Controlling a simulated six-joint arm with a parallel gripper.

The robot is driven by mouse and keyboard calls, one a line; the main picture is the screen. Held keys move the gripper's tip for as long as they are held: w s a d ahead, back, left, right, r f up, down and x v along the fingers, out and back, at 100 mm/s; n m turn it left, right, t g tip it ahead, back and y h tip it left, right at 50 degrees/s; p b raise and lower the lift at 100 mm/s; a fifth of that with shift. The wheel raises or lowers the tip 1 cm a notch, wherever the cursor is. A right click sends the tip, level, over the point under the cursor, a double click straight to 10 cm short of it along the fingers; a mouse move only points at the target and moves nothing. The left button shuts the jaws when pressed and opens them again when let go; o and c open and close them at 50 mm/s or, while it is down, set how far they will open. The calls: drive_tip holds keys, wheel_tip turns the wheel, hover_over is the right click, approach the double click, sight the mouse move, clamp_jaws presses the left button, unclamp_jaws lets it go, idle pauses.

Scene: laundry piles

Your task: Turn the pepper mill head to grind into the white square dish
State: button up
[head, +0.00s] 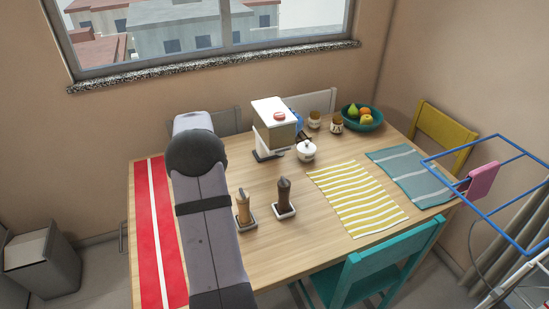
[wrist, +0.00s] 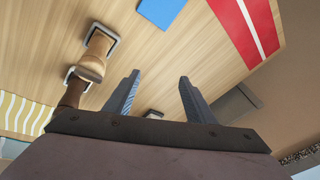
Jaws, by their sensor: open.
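Two mills stand on the table in the head view. One is a light wood mill (head: 243,205), upright at a small white-rimmed square dish (head: 247,226). The other is a dark brown mill (head: 284,190), upright at a similar dish (head: 285,213) to its right. In the wrist view the light mill (wrist: 93,62) and dark mill (wrist: 72,93) are at the left, the dark one partly hidden by my gripper body. My gripper (wrist: 159,80) is open, with nothing between its fingers, apart from both mills. In the head view my arm hides it.
A white-topped appliance (head: 275,105), white lidded pot (head: 306,151) and teal fruit bowl (head: 361,117) stand behind. A red runner (head: 150,220) lies left; a yellow striped mat (head: 356,198) lies right. A flat blue item (wrist: 162,11) shows in the wrist view. A teal chair (head: 385,262) stands in front.

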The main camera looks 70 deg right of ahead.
drive_tip(key=s+d+r+g+p, duration=0.1)
drive_tip(key=s+d+g+p, duration=0.15)
drive_tip(key=s+d, duration=0.6)
drive_tip(key=y+p, duration=0.1)
drive_tip(key=p, duration=0.3)
hover_over(284, 180)
drive_tip(key=shift+w+d+f+m, duration=0.1)
drive_tip(key=shift+w+f+m, duration=0.2)
drive_tip(key=shift+w, duration=0.1)
drive_tip(key=shift+s+f, duration=0.15)
drive_tip(key=shift+s, duration=0.3)
drive_tip(key=shift+f, duration=0.1)
drive_tip(key=shift+a+b+x, duration=0.25)
drive_tip(key=shift+b+x, duration=0.5)
drive_tip(key=shift+x, duration=0.35)
drive_tip(key=shift+a+b+x, duration=0.2)
drive_tip(key=shift+b+x, duration=0.6)
drive_tip(key=shift+x, duration=0.3)
drive_tip(key=shift+a+b+x, duration=0.25)
drive_tip(key=shift+b+x, duration=0.5)
drive_tip(key=shift+x, duration=0.35)
drive_tip(key=shift+w+f, duration=0.15)
